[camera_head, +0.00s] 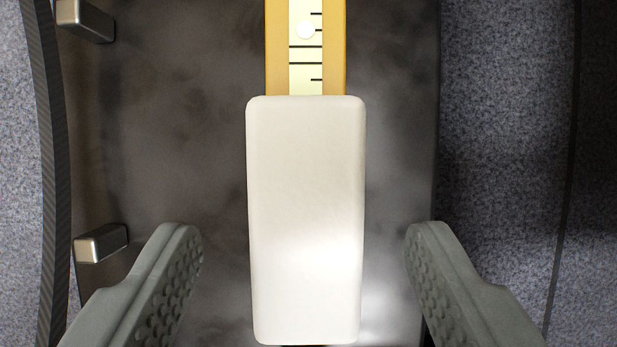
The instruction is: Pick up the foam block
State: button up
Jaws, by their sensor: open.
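A white foam block (305,215) with rounded corners lies lengthwise in the middle of the view, its long side running up and down the picture. My gripper (304,240) is open. One grey, dimpled finger is to the left of the block and the other to the right, with a clear gap on each side. Neither finger touches the block. The fingers reach up to about the block's middle in the picture. The gap in height between fingers and block cannot be judged.
The block is on or above a dark, smudged surface (180,130). A tan strip with a pale marked scale (305,50) meets the block's top end. Two metal-faced pegs (100,243) (85,18) stand at left near a dark curved rail (50,150). Blue-grey speckled floor (500,130) lies outside.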

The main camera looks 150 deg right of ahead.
aim_at(307, 239)
jog(key=shift+x, duration=1.8)
jog(key=shift+d, duration=0.1)
jog(key=c, duration=1.1)
jog(key=shift+o, duration=0.2)
jog(key=shift+r, duration=0.1)
